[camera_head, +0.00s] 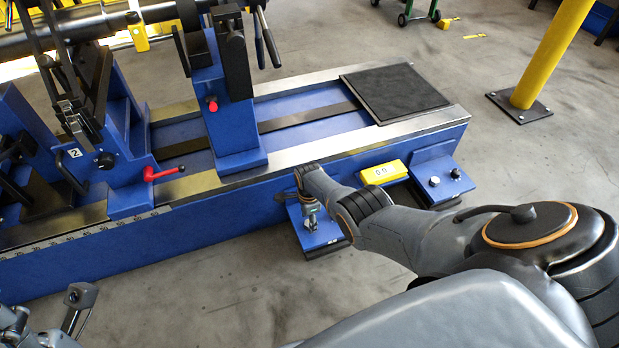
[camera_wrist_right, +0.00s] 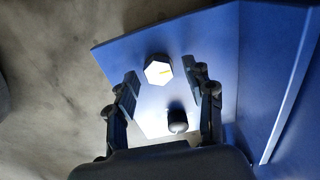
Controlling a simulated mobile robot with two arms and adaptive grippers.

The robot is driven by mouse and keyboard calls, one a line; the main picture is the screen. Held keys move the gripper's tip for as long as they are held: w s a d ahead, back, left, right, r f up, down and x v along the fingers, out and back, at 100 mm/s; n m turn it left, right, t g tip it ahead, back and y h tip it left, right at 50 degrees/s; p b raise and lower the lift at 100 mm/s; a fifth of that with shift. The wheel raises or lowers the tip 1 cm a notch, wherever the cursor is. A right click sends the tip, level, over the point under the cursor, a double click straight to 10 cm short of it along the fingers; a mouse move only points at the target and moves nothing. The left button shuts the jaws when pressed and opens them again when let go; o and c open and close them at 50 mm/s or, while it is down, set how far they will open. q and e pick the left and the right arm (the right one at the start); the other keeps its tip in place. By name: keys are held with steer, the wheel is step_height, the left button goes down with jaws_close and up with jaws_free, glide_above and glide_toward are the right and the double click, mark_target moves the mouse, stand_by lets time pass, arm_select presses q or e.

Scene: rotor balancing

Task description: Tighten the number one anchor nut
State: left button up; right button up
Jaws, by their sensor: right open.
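A dark round-topped stud (camera_wrist_right: 177,122) stands on the same plate, nearer to my wrist. My right gripper (camera_wrist_right: 161,80) is open, with one finger on each side of the nut in the picture. I see no contact with it. In the head view my right gripper (camera_head: 309,210) points down over the foot plate (camera_head: 322,236), and hides the nut. My left gripper (camera_head: 76,312) shows partly at the lower left, away from the plate.
The blue machine bed (camera_head: 200,230) runs along behind the foot plate. A yellow box reading 0.0 (camera_head: 384,172) sits right of my right gripper. Another foot plate (camera_head: 447,186) with two fasteners is farther right. A yellow post (camera_head: 552,55) stands behind. Floor in front is clear.

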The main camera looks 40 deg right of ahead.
step_height(320, 180, up, 11)
steer(key=shift+r, duration=0.2)
stand_by(0.5)
steer(key=shift+s, duration=0.1)
